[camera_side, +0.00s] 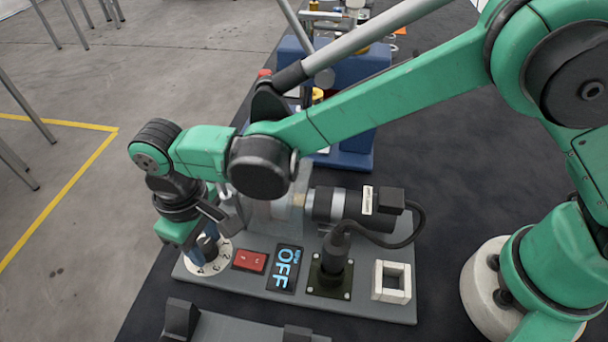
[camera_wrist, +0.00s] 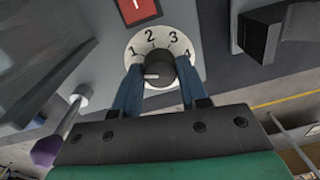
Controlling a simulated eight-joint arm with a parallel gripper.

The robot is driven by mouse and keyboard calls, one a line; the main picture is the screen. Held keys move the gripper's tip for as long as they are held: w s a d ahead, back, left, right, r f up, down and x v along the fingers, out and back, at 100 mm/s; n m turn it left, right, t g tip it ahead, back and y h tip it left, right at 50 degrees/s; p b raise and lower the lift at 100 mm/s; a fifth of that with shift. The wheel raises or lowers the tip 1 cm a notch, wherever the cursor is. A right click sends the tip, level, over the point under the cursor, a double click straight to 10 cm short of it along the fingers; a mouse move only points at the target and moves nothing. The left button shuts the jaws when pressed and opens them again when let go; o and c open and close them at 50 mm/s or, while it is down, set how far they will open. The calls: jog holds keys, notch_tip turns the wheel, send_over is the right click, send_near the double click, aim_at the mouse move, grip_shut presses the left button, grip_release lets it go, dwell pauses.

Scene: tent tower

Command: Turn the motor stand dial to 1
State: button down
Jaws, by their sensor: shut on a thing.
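The motor stand (camera_side: 345,300) is a grey plate on the dark table in the side view. Its dial (camera_side: 212,266) is a white numbered disc at the left end, partly hidden by my gripper (camera_side: 207,246). In the wrist view the dial disc (camera_wrist: 187,52) shows 1, 2, 3 and a partly covered 4 around a black knob (camera_wrist: 160,66). A white mark on the knob points left, a little below the 1. My gripper (camera_wrist: 159,78) has its two blue fingers on either side of the knob and is shut on it.
A red switch (camera_side: 250,262) and a display reading OFF (camera_side: 285,268) sit right of the dial. A motor (camera_side: 345,206), a black cable plug (camera_side: 334,258) and a white square frame (camera_side: 391,282) are on the stand. A blue machine (camera_side: 350,130) stands behind.

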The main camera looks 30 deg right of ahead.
aim_at(206, 244)
jog(key=m, duration=0.4)
jog(key=shift+m, duration=0.4)
dwell(0.4)
jog(key=shift+c, duration=2.4)
grip_release()
jog(key=shift+r, duration=0.1)
jog(key=shift+d+r, duration=0.1)
jog(key=shift+r, duration=2.65)
